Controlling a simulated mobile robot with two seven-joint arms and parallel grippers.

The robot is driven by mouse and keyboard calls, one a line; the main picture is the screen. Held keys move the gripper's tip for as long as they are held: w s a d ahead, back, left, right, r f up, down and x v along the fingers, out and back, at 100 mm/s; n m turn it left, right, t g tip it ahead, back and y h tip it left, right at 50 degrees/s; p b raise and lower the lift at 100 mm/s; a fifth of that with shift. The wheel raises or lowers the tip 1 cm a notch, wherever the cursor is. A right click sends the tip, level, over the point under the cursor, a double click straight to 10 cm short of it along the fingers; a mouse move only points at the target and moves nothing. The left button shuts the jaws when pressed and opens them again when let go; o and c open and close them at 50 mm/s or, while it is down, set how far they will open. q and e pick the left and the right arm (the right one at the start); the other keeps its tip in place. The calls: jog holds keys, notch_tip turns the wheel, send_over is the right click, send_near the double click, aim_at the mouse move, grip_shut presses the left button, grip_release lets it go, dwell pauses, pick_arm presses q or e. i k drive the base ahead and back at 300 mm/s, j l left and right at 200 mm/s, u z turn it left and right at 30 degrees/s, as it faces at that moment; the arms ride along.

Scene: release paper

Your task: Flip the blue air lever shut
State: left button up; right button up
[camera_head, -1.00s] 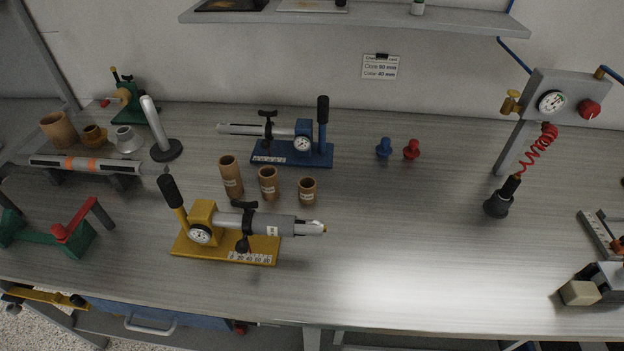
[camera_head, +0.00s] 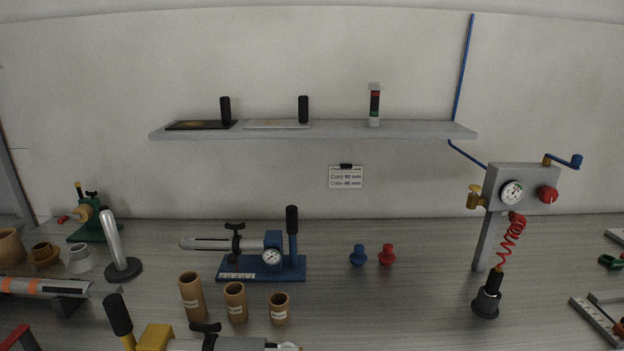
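The blue air lever (camera_head: 563,160) is a blue bent handle with a knob at its end, at the upper right of the grey air panel (camera_head: 520,190). It sticks out to the right from a brass fitting. The panel stands on a grey post and carries a round gauge (camera_head: 512,192), a red knob (camera_head: 547,195) and a brass valve (camera_head: 475,197). A red coiled hose (camera_head: 512,240) hangs from it to a black nozzle (camera_head: 487,295). Neither of my grippers is in view.
A blue fixture (camera_head: 264,265) with a black handle stands mid-bench, with cardboard tubes (camera_head: 192,296) in front. Blue (camera_head: 358,255) and red (camera_head: 387,254) plugs stand between it and the panel. A grey shelf (camera_head: 330,130) hangs above. The bench around the plugs is clear.

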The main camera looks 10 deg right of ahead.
aim_at(576, 161)
jog(key=z, duration=1.55)
